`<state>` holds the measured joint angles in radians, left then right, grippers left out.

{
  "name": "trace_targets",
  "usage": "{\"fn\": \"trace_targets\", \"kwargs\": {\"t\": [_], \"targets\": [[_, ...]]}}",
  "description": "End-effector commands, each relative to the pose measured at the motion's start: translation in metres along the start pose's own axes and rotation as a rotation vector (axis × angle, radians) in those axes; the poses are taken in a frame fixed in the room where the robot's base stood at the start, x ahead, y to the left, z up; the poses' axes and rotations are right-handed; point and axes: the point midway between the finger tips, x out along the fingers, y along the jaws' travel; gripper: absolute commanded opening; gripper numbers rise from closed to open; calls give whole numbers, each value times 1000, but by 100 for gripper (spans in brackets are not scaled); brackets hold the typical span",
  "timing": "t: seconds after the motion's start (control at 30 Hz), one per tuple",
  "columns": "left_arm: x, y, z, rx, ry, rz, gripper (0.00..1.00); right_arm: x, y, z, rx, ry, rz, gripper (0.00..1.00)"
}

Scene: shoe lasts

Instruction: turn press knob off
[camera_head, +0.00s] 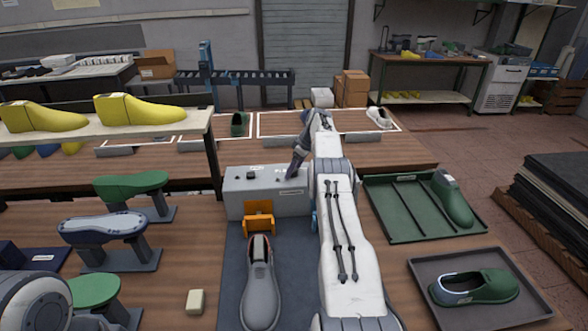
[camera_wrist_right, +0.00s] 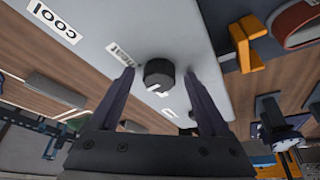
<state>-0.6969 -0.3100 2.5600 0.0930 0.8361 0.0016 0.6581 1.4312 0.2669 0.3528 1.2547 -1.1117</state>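The press box (camera_head: 268,203) is a grey block on the table in the middle of the head view. In the right wrist view a round black knob (camera_wrist_right: 158,73) with a white mark sits on its grey panel (camera_wrist_right: 120,30). A "heat" label (camera_wrist_right: 125,53) is beside the knob and a "cool" label (camera_wrist_right: 53,22) is farther left. My right gripper (camera_wrist_right: 160,78) is open, with one dark finger on each side of the knob and visible gaps. In the head view the right gripper (camera_head: 292,172) points down at the box top, hiding part of it. My left gripper is out of view.
A green tray (camera_head: 400,222) and dark tray (camera_head: 425,268) lie to the right. A shelf (camera_head: 190,126) with yellow lasts stands left.

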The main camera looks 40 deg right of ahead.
Motion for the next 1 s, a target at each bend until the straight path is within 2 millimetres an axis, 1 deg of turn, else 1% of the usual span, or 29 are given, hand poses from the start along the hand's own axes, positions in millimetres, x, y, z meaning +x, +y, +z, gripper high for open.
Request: {"fn": "trace_targets", "kwargs": {"t": [0.13,0.27,0.4,0.53,0.6,0.7,0.83,1.0], "targets": [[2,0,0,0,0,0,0,-1,0,0,0,1,1,80],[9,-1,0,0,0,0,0,-8,2,0,0,1,3,80],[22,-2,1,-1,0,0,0,-24,1,0,1,2,3,80],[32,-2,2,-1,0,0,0,-54,1,0,0,3,5,80],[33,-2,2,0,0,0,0,-69,1,0,0,2,4,80],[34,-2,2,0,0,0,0,-86,1,-1,0,2,3,80],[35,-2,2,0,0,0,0,-99,0,-1,0,0,1,80],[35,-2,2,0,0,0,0,-105,0,-1,0,0,0,80]]}}
